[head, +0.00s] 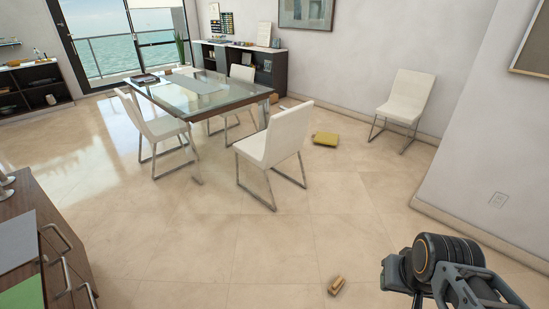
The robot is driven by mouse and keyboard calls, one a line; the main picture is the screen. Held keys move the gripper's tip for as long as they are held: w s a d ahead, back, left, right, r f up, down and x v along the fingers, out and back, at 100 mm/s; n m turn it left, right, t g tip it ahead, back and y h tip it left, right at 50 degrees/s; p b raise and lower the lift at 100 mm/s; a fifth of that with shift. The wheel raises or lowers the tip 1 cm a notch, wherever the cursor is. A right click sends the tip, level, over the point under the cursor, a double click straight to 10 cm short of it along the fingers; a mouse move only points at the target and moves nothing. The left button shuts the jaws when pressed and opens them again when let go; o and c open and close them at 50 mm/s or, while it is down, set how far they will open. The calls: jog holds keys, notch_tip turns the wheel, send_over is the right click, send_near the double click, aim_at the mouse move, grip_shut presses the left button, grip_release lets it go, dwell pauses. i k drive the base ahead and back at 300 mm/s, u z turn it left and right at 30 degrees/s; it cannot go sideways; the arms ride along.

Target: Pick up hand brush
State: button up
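A small light-brown, wood-coloured object (336,286) lies on the tiled floor at the bottom of the head view, right of centre. It may be the hand brush, but it is too small to be sure. Part of my arm shows in the bottom right corner, to the right of this object and apart from it. No gripper fingertips can be made out.
A glass dining table (205,92) with several white chairs stands in the middle distance. A wooden drawer cabinet (30,195) stands at left. The floor around the brown object is clear.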

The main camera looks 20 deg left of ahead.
aim_at(339, 281)
jog(key=u, duration=0.35)
jog(key=i, duration=1.4)
jog(key=z, duration=0.35)
